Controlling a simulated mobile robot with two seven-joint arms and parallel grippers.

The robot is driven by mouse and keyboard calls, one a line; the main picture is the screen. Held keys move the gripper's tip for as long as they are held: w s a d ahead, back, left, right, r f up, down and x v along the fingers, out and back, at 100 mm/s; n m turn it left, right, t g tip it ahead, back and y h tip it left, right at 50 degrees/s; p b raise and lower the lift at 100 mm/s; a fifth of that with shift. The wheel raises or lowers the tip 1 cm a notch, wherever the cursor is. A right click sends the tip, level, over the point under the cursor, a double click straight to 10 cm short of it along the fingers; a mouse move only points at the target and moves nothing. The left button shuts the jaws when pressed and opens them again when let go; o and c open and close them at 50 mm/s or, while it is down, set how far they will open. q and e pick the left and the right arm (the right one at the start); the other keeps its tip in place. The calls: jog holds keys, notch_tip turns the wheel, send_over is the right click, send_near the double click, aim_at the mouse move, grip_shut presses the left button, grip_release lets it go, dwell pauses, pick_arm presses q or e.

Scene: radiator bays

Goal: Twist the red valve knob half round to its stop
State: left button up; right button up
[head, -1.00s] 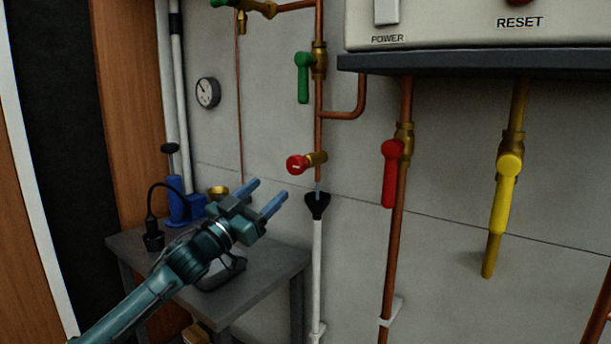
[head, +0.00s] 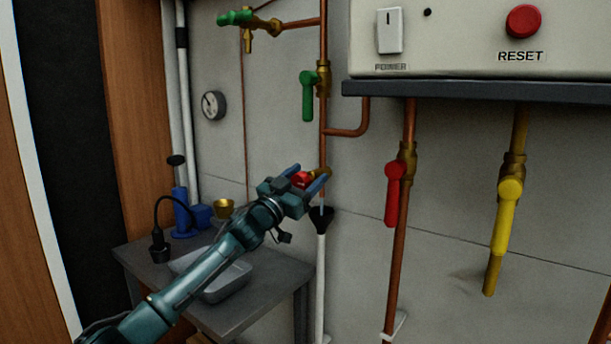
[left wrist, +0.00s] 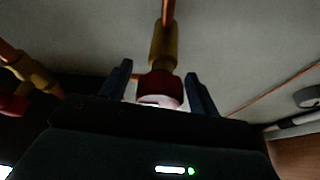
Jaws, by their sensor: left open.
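The red valve knob (head: 301,180) sits on a brass fitting (head: 321,173) on the vertical copper pipe, above a black funnel. My left gripper (head: 308,178) is at the knob, open, with one blue finger on each side of it. In the left wrist view the knob (left wrist: 160,89) lies between the two spread fingertips (left wrist: 158,88), with a gap visible on each side. The gripper body hides part of the knob's face there. My right gripper is not in view.
A red lever (head: 393,190) and a yellow lever (head: 506,215) hang to the right. A green lever (head: 308,95) is above the knob. The black funnel (head: 320,218) is just below. A grey table (head: 240,315) holds a tray and a blue pump.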

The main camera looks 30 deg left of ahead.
pick_arm(q)
jog(key=shift+w, duration=0.1)
jog(key=shift+c, duration=0.4)
jog(key=c, duration=0.9)
jog(key=shift+r, duration=0.1)
